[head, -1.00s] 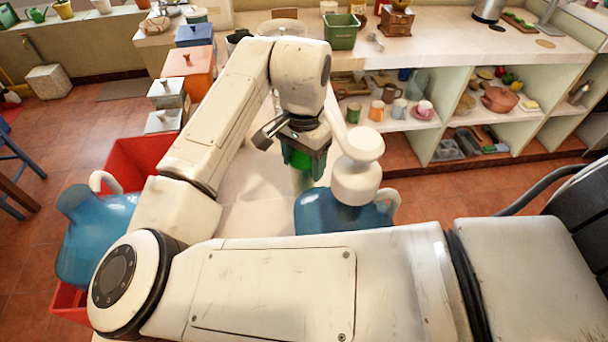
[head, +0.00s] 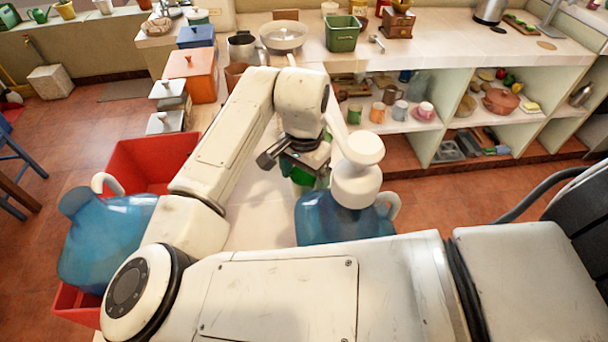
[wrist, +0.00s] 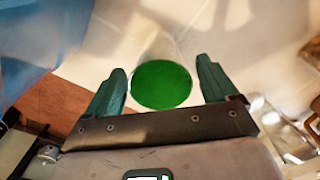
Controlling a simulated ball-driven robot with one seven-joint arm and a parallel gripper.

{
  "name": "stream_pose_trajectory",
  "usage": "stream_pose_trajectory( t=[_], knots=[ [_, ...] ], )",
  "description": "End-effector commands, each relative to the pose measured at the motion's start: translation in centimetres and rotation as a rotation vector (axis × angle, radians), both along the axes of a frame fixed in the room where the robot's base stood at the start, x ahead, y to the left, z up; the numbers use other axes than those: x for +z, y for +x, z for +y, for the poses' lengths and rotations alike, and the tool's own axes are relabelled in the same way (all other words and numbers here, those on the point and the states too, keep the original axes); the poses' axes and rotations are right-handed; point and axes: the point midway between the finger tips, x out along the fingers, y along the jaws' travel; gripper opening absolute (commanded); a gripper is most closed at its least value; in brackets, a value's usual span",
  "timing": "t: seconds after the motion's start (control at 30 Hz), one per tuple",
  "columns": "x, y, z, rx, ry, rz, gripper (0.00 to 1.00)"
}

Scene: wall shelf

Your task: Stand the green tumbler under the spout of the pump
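The green tumbler (wrist: 161,84) shows in the wrist view as a bright green disc between my two fingers, which stand close on either side of it. In the head view my gripper (head: 304,165) points down, and a bit of the tumbler (head: 300,178) shows beneath it, mostly hidden. The white pump (head: 358,185) sits on a blue jug (head: 340,225), just right of my gripper. Its thin spout (head: 338,118) reaches up and left. The tumbler's base is hidden.
A second blue jug (head: 108,240) stands in a red crate (head: 150,163) at left. Canisters, a pan (head: 284,36) and a green bin (head: 342,34) line the back counter. Shelves with mugs (head: 400,110) are at right. The pale counter (head: 262,215) left of the pump jug looks clear.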

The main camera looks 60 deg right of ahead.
Motion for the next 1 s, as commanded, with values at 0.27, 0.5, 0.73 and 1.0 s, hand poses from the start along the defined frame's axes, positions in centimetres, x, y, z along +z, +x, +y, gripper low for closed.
stream_pose_trajectory(
  t=[0.27, 0.5, 0.73, 1.0],
  knots=[
    [0.1, 0.0, 0.0, 0.0, 0.0, 0.0, 0.9],
    [2.4, 0.0, 0.0, 0.0, -0.001, -0.002, 0.9],
    [7.3, 0.1, 0.0, -0.001, -0.001, -0.004, 0.9],
    [11.4, 0.0, 0.0, -0.001, 0.0, -0.001, 0.9]
  ],
)
